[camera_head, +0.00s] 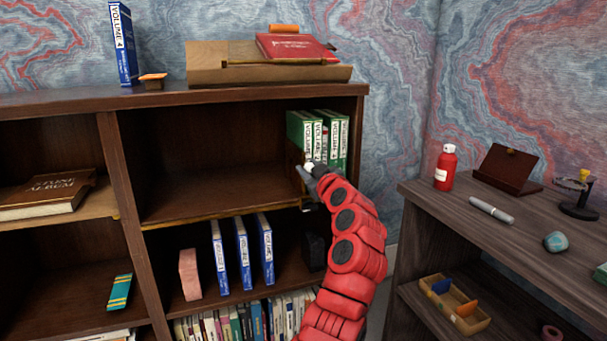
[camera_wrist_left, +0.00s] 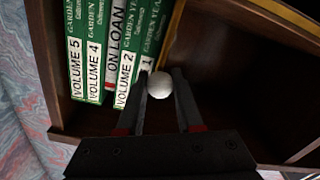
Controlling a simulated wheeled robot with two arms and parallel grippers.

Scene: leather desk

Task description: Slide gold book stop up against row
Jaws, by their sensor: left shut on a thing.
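Green volumes (camera_head: 323,138) stand upright in a row at the right end of the middle shelf compartment. Their spines also show in the left wrist view (camera_wrist_left: 95,50), with a white ON LOAN marker (camera_wrist_left: 117,45) among them. The gold book stop (camera_wrist_left: 174,35) shows as a narrow gold strip beside Volume 1, on the row's open side. I cannot tell whether it touches the book. My left gripper (camera_head: 309,171) is shut on a pale round knob (camera_wrist_left: 159,86) in front of the stop, which appears to belong to it. The fingers hide part of Volume 1. My right gripper is out of view.
The middle compartment (camera_head: 205,187) is bare left of the row. Its right wall stands close to the books. Blue volumes (camera_head: 242,255) and a pink block (camera_head: 189,274) stand on the shelf below. A side desk (camera_head: 440,198) holds a red bottle (camera_head: 445,168) at right.

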